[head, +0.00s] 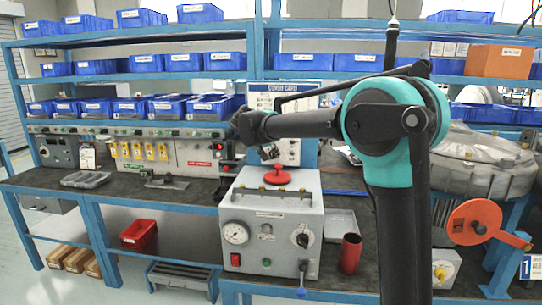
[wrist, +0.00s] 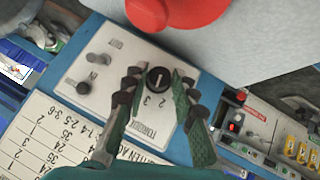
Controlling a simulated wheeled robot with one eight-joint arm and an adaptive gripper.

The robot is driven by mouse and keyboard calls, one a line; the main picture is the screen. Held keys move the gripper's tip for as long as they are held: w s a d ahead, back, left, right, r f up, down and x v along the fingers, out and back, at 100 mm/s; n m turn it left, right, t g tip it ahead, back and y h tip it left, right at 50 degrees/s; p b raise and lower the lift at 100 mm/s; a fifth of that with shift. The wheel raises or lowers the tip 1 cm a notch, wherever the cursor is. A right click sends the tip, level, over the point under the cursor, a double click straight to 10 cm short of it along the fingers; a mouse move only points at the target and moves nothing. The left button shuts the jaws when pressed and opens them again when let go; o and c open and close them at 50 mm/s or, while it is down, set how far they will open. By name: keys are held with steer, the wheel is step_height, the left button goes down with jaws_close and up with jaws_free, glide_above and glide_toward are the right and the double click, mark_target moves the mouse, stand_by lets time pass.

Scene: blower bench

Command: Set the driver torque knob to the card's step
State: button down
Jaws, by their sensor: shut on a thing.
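The black torque knob (wrist: 158,79) sits on a pale panel (wrist: 128,62) marked TORQUE, with numerals 2 and 3 beside it. A light pointer line shows on the knob; I cannot tell surely which step it marks. My gripper (wrist: 155,82) is shut on the knob, one finger at each side. The printed card (wrist: 52,135) with rows of numbers lies beside the panel, partly hidden by my gripper and cut by the picture edge.
A grey box (head: 272,226) with a gauge and a red knob (head: 278,175) on top stands just below my gripper. A control unit (head: 200,152) with a red button is to the left. Blue bins fill the shelves above. A red cup (head: 350,254) stands at the right.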

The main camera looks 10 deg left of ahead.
steer(key=n+h, duration=0.1)
steer(key=h, duration=0.2)
steer(key=n+h, duration=0.1)
steer(key=shift+a+f+n+t+h, duration=0.2)
steer(key=shift+a+n+t+h, duration=0.1)
steer(key=shift+a, duration=0.05)
stand_by(0.4)
steer(key=c, duration=1.2)
jaws_free()
steer(key=v, duration=1.2)
steer(key=shift+f, duration=0.15)
